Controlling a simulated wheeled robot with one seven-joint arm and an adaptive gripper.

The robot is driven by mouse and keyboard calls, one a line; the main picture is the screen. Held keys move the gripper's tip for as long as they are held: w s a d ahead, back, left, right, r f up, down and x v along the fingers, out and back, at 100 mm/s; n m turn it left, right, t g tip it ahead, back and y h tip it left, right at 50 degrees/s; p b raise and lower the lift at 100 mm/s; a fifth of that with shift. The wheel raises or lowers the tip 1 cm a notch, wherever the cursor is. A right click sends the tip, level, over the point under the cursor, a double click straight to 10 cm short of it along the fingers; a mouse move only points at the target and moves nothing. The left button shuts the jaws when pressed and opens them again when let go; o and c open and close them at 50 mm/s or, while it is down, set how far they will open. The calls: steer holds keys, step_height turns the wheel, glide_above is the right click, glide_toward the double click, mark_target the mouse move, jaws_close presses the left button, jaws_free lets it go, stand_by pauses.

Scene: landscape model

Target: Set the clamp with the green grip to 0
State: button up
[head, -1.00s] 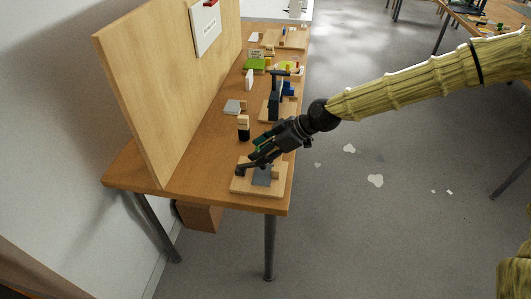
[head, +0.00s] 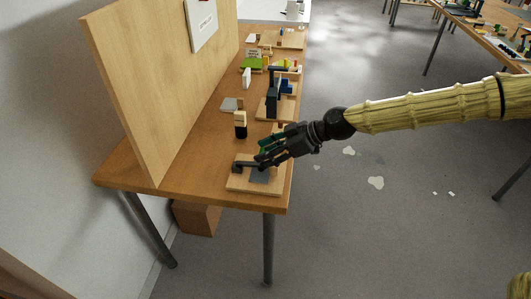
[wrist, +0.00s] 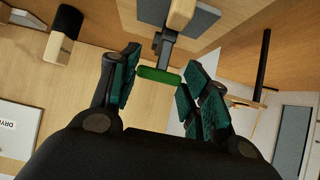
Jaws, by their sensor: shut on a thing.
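The clamp's green grip (wrist: 160,75) lies crosswise between the two finger pads of my gripper (wrist: 158,82) in the wrist view, with a pad at each end. A dark metal lever (wrist: 164,45) runs from the grip up to a wooden block (wrist: 181,12). In the head view my gripper (head: 263,156) is low over the near wooden base (head: 240,187) at the table's front end. The clamp's dark end (head: 241,163) shows left of my fingers. The grip itself is hidden there. No scale or number is readable.
A grey plate (head: 259,177) lies on the base. A black and wood upright piece (head: 240,125) stands just behind. Farther back is a dark and blue fixture (head: 272,95) on its own board. A tall wooden panel (head: 150,95) bounds the left. Open floor lies right.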

steer(key=shift+d+f+b, duration=0.3)
steer(key=shift+f+b, duration=0.05)
steer(key=shift+f, duration=0.2)
steer(key=shift+s+f, duration=0.1)
steer(key=o, duration=1.5)
steer(key=shift+c, duration=0.2)
steer(key=shift+d+r, duration=0.4)
steer(key=shift+r, duration=0.05)
steer(key=v, duration=1.1)
steer(key=shift+s, duration=0.15)
